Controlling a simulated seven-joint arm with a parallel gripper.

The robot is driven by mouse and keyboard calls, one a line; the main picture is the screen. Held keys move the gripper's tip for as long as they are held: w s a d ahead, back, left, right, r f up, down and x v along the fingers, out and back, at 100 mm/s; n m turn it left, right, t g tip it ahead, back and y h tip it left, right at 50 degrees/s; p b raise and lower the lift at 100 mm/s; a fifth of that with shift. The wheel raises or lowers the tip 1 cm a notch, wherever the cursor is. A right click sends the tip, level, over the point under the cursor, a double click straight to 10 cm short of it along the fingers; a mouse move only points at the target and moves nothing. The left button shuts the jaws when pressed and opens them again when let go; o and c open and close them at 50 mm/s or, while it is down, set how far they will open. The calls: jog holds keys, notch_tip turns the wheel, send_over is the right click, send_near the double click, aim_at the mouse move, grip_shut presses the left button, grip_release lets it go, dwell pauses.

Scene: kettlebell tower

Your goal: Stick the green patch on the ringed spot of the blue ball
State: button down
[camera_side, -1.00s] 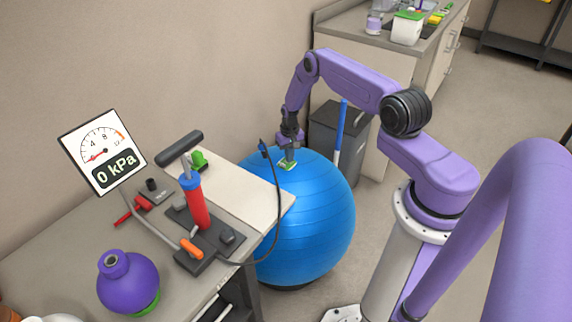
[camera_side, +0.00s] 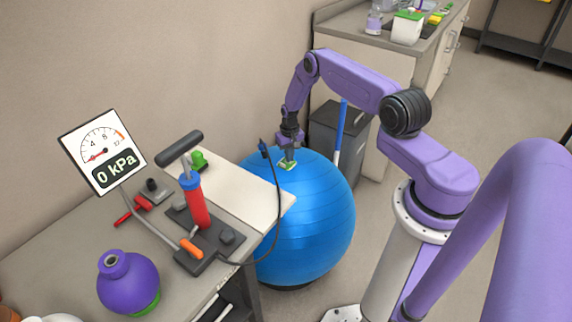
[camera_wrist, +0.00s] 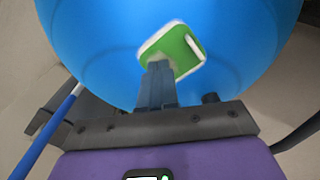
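The big blue ball (camera_side: 305,220) stands on the floor beside the workbench; it fills the upper wrist view (camera_wrist: 90,40). The green patch (camera_side: 287,165) is at the top of the ball, at the tip of my gripper (camera_side: 289,157). In the wrist view the patch (camera_wrist: 180,47) is a green square with a white border, seen at a tilt. My gripper's fingers (camera_wrist: 158,70) are close together at its near edge and look shut on it. Whether the patch touches the ball I cannot tell. I cannot make out the ringed spot clearly.
The workbench (camera_side: 50,240) holds a red pump (camera_side: 196,205), a gauge reading 0 kPa (camera_side: 102,152) and a purple kettlebell-like object (camera_side: 128,285). A black hose (camera_side: 279,200) hangs near the ball. A grey bin (camera_side: 335,125) and blue pole (camera_side: 340,130) stand behind.

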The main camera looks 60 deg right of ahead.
jog(key=shift+r, duration=3.5)
notch_tip(320, 180, up, 17)
jog(key=shift+r, duration=0.2)
